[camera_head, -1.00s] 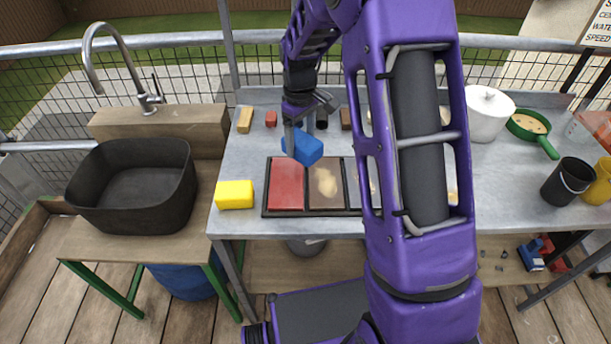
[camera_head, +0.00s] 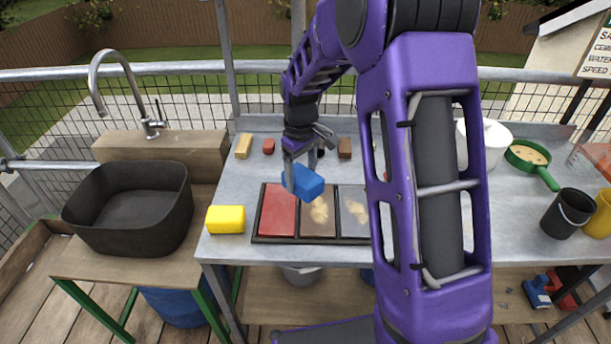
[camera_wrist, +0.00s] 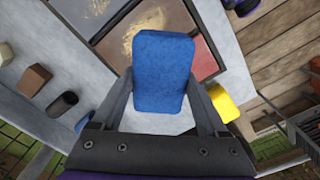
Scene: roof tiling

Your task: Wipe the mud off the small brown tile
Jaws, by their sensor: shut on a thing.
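My gripper (camera_head: 298,172) is shut on a blue sponge (camera_head: 306,182), which also shows large in the wrist view (camera_wrist: 163,72). The brown tile (camera_head: 318,228) lies in a dark frame between a red tile (camera_head: 278,212) and a grey tile (camera_head: 354,232). A tan mud patch (camera_head: 320,209) is on the brown tile, and the wrist view shows it beyond the sponge (camera_wrist: 146,28). The sponge is at the back edge of the frame, near where red and brown meet, and seems above the tiles. The sponge hides part of the tiles.
A yellow sponge (camera_head: 226,219) lies left of the frame (camera_head: 254,237). Small blocks, one brown (camera_head: 344,148), stand along the table's back. The grey tile also bears mud. A black basin (camera_head: 130,210) is at left; a white pot (camera_head: 488,143) and green pan (camera_head: 527,155) are at right.

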